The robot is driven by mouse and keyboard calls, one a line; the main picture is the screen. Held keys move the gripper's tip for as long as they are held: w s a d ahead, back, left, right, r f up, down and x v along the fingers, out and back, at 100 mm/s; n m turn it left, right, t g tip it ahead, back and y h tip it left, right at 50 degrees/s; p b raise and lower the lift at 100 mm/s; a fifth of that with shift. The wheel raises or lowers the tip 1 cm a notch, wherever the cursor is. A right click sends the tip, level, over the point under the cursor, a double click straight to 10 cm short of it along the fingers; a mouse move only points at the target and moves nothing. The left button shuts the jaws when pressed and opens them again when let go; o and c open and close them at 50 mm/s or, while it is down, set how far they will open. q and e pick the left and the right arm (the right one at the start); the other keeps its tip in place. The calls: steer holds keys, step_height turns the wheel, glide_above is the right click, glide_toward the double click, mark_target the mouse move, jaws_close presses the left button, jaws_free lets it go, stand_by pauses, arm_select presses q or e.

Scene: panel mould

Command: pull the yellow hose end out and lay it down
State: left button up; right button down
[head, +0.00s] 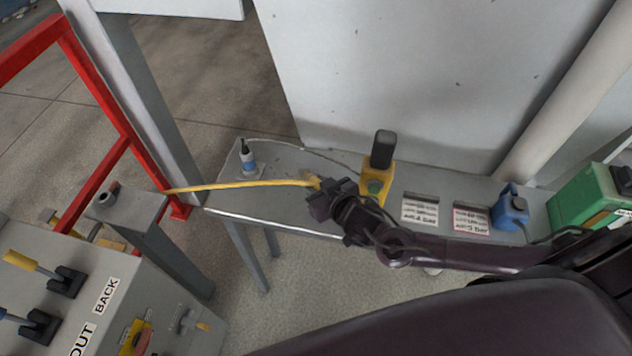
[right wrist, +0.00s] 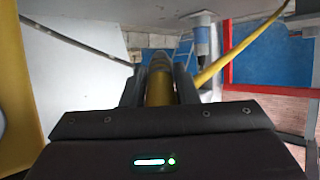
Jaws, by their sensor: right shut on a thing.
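The yellow hose (head: 240,186) stretches almost level from beside the grey post at left to my right gripper (head: 318,190). My right gripper is shut on the hose end, above the grey bench (head: 285,212). In the right wrist view the yellow hose end (right wrist: 160,84) lies between the fingers (right wrist: 160,90), and the hose rises to the upper right behind it. Where the hose's far end goes behind the post is hidden. My left gripper is not in view.
A small blue and white bottle (head: 248,160) stands on the bench's left end. A yellow box with a black handle (head: 378,170), two labels, a blue thing (head: 510,205) and a green case (head: 590,200) stand right. A red frame (head: 110,120) and lever panel (head: 110,295) are at left.

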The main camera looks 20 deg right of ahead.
step_height(320, 180, down, 7)
steer(key=b, duration=0.6)
steer(key=c, duration=1.1)
jaws_free()
steer(key=shift+o, duration=0.2)
